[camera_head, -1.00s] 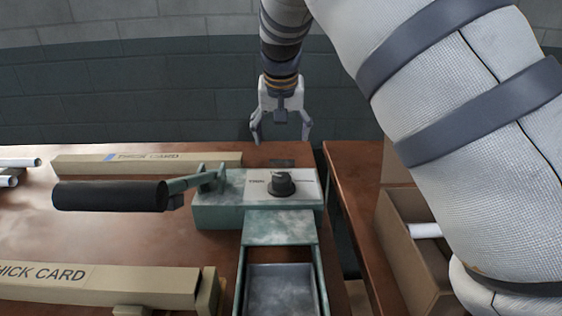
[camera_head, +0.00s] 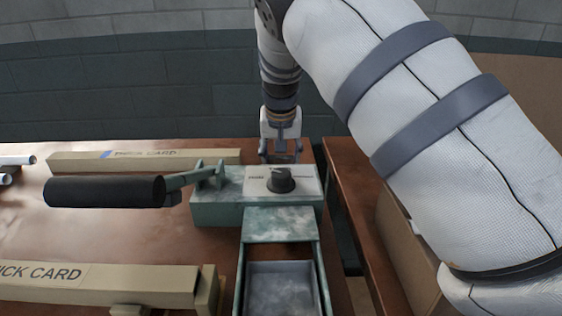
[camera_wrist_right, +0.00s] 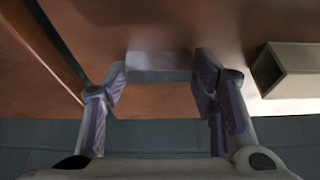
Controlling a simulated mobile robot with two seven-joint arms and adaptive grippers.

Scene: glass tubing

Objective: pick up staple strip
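My right gripper (camera_head: 281,158) is down behind the green machine in the head view, its fingertips partly hidden by the machine. In the right wrist view, its two fingers (camera_wrist_right: 160,72) stand apart with purple pads. A short pale grey strip (camera_wrist_right: 160,62), which looks like the staple strip, lies on the brown table top between the fingertips. Its ends are close to both pads; I cannot tell whether they touch. In the head view the strip is hidden behind the machine. My left gripper is not in view.
The green machine (camera_head: 215,208) with a knob, a black-handled lever (camera_head: 105,191) and an open front tray (camera_head: 283,268) stands in front of the gripper. Long card boxes (camera_head: 75,161) (camera_head: 95,284) lie to the left. A gap separates the table from another at the right with a cardboard box (camera_head: 405,250).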

